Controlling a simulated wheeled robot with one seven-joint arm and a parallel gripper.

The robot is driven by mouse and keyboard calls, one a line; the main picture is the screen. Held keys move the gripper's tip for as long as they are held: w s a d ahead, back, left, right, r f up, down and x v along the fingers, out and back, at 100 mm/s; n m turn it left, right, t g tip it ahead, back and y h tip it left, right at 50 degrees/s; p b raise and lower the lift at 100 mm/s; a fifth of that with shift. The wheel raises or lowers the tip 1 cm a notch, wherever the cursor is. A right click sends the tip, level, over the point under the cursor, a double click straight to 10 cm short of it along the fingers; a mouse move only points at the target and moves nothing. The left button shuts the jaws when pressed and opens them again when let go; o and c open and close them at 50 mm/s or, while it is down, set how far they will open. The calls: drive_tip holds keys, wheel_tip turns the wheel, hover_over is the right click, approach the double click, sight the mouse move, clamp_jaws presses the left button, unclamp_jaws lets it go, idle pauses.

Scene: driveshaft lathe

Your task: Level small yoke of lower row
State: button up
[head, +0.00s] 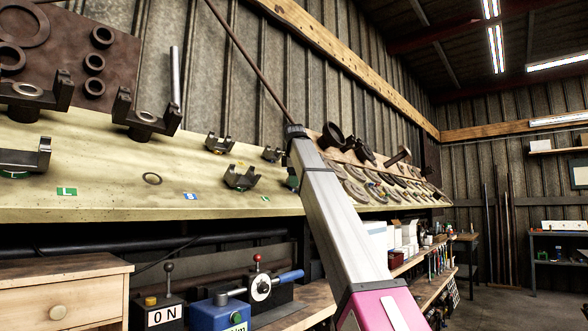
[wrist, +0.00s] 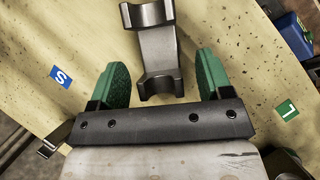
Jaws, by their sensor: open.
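In the wrist view my gripper (wrist: 163,72) is open, with one green-padded finger on each side of a dark metal yoke (wrist: 155,45). The yoke's near fork lies between the fingers, and gaps show on both sides. In the head view, a small yoke (head: 240,178) sits in the lower row and looks tilted. A large yoke (head: 22,159) is at the lower row's left end. Smaller yokes (head: 218,143) (head: 272,154) stand behind. My arm covers part of the board and hides most or all of my gripper there; which yoke it straddles is unclear.
Large yokes (head: 35,95) (head: 145,117) fill the upper row at left. The pale board (head: 110,205) carries a blue S label (head: 190,196) and a green L label (head: 66,191). A blue lever device (head: 235,310) and an ON box (head: 160,312) stand below. Discs (head: 355,190) lie right.

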drive_tip(key=shift+w+f, duration=0.35)
drive_tip(key=shift+f, duration=0.25)
drive_tip(key=shift+c, duration=0.3)
clamp_jaws()
